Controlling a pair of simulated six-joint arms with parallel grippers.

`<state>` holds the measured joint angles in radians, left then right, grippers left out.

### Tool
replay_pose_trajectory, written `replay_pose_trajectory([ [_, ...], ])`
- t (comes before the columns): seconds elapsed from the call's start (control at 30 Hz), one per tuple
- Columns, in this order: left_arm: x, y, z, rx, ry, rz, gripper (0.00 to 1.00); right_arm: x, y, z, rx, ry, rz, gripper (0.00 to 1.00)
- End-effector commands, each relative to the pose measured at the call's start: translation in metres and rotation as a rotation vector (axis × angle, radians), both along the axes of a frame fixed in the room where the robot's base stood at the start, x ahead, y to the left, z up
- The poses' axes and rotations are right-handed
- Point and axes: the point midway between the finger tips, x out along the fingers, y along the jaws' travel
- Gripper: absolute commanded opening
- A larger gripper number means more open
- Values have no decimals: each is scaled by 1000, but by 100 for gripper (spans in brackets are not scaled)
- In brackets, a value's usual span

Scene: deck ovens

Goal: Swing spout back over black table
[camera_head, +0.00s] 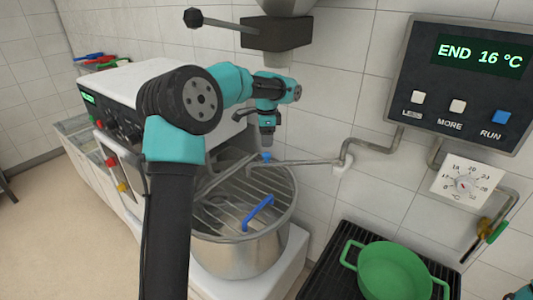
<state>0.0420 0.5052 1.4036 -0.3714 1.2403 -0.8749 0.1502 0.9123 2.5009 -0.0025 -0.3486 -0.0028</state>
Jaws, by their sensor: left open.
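The spout (305,162) is a thin grey pipe that runs left from a wall bracket and reaches over the steel mixer bowl (240,255). A small blue piece (267,157) shows at its left part. My left gripper (267,140) is open and points down just above that blue piece. I cannot tell whether the fingers touch it. The black table (325,262) is a ribbed black surface at the lower right, with a green two-handled pot (393,270) on it. The spout is not over the table. My right gripper is out of view.
A wire guard (225,205) with a blue handle (257,212) covers the bowl. The wall panel (465,85) reads "END 16 °C". A white dial (466,186) and a green-handled valve (497,232) are at the right.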

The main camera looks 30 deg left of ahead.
Motion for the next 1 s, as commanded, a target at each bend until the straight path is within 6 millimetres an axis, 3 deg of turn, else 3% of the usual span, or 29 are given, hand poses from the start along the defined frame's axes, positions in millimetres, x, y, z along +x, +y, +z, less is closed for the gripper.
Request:
replay_pose_trajectory([
  [0.2,-1,0,-38,-1,2,0,61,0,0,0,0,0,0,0],
  [0.4,-1,0,-62,-1,2,-1,61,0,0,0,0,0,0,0],
  [0.8,0,0,-69,-1,-1,0,61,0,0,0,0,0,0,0],
  [1.0,0,0,-69,-1,-1,0,42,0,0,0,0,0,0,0],
])
